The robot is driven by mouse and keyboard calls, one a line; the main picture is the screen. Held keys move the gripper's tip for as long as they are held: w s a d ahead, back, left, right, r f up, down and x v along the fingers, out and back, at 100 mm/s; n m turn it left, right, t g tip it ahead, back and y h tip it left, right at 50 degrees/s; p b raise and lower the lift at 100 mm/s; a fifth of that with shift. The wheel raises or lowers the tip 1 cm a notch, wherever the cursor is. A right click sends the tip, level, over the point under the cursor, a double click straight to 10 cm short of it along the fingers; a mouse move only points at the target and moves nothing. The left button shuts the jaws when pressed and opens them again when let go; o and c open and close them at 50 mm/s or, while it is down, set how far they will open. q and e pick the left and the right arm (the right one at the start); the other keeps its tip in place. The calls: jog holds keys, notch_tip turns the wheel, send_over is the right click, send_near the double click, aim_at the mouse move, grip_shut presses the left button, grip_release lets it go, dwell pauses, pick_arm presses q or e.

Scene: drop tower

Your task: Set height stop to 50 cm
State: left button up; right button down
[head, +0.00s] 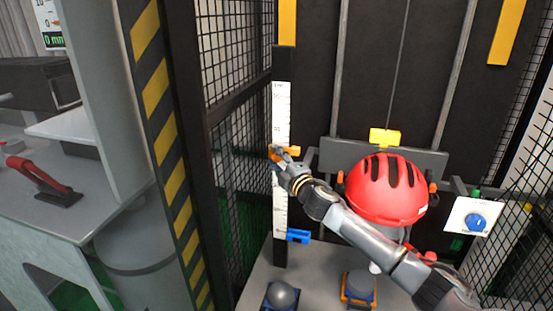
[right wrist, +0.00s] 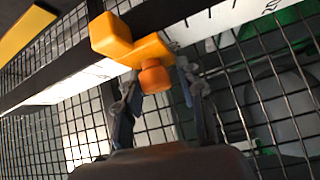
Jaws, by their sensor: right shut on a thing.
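The white ruled scale (head: 282,105) stands upright on a dark post inside the cage; its figures are too small to read surely. An orange height stop (head: 292,150) sits partway up this scale. My right gripper (head: 279,160) is at the stop and partly covers it. In the right wrist view the orange stop (right wrist: 150,50) has a round knob (right wrist: 155,77), and my right gripper (right wrist: 158,88) is shut on that knob. A blue clamp (head: 298,236) sits lower on the same post. My left gripper is not in view.
A red helmet (head: 385,187) sits behind my right forearm, in front of a grey crossbar (head: 425,160). A white panel with a blue dial (head: 475,222) is at right. Wire mesh (head: 238,130) and a striped post (head: 165,130) stand left of the scale.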

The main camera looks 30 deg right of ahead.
aim_at(277, 89)
notch_tip(277, 89, up, 20)
jog(key=p, duration=1.7)
jog(key=shift+r, duration=0.25)
jog(key=shift+d, duration=0.1)
jog(key=c, duration=1)
grip_release()
jog(key=shift+f, duration=0.1)
jog(key=shift+s+f, duration=0.15)
jog(key=shift+s, duration=0.1)
jog(key=s, duration=0.7)
jog(key=s+a, duration=0.1)
jog(key=s, duration=0.3)
jog(key=shift+s+f, duration=0.25)
jog(key=shift+f, duration=0.05)
